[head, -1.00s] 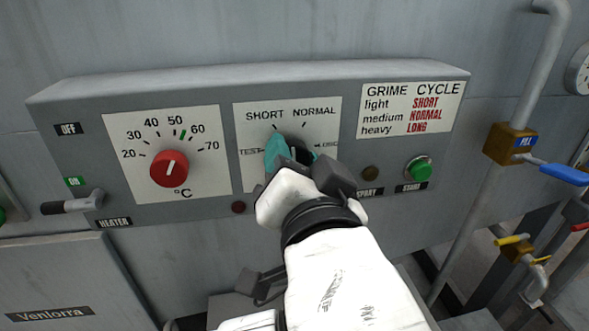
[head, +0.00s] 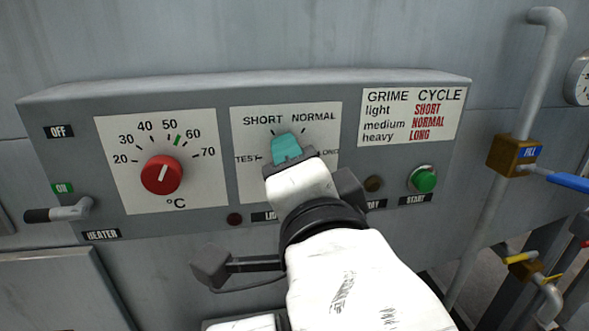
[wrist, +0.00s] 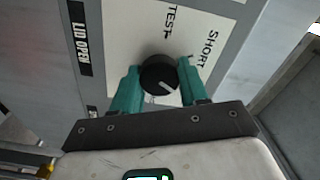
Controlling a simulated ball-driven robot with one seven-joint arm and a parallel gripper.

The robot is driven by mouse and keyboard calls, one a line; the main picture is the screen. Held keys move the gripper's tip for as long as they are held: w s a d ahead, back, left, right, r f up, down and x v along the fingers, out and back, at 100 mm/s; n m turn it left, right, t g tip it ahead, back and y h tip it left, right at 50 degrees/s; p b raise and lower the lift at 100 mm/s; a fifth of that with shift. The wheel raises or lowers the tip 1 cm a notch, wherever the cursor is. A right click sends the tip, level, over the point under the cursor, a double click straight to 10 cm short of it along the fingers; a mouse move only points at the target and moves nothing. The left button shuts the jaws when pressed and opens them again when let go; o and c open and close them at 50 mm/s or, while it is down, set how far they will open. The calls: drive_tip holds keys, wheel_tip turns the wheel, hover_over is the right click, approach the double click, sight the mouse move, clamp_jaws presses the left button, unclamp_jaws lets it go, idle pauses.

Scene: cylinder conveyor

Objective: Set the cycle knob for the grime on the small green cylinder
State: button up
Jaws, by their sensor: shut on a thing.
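The cycle knob is hidden behind my gripper (head: 287,146) in the head view. In the wrist view, it is a round black knob (wrist: 159,75) with a white pointer line. My gripper (wrist: 157,88) has its teal fingers on both sides of the knob and is shut on it. The pointer line slants to the lower right there, away from TEST and past SHORT, roughly toward the NORMAL side. The cycle dial plate (head: 241,114) reads TEST, SHORT, NORMAL, LONG. The grime chart (head: 411,117) pairs light with SHORT, medium with NORMAL, heavy with LONG. The small green cylinder is not in view.
A red temperature knob (head: 162,175) is left of the cycle dial. A green START button (head: 423,179) is to the right. A heater lever (head: 58,212) juts out at the left. A pipe with a blue FILL handle (head: 569,182) stands at the right.

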idle(0.3)
drive_tip(key=o, duration=1.1)
drive_tip(key=shift+c, duration=0.2)
